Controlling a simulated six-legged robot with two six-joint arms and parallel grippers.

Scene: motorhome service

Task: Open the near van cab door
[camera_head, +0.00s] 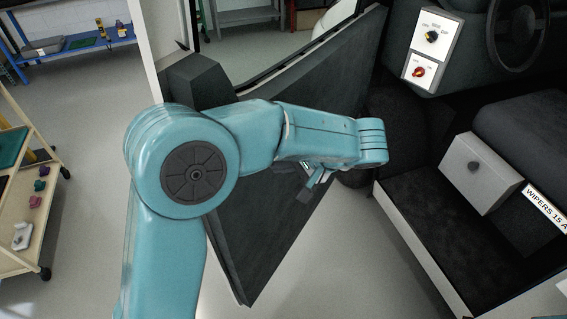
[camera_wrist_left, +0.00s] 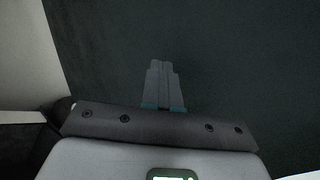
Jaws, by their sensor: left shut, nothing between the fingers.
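The near van cab door (camera_head: 262,232) stands swung open, with its dark inner panel facing me and the cab opening to its right. My left arm reaches across in front of the panel and hides part of it. My left gripper (camera_head: 312,184) is below the wrist, in front of the door's inner face. In the left wrist view the fingers (camera_wrist_left: 162,84) are together with nothing between them, pointing at a dark surface that looks like the door panel (camera_wrist_left: 245,65). I cannot tell whether they touch it. No handle shows. My right gripper is out of view.
The cab holds a steering wheel (camera_head: 521,36), a switch panel (camera_head: 433,48) and a grey box with a knob (camera_head: 480,172). A wooden cart (camera_head: 38,225) stands at left, a blue bench (camera_head: 75,48) behind it. Floor between cart and door is clear.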

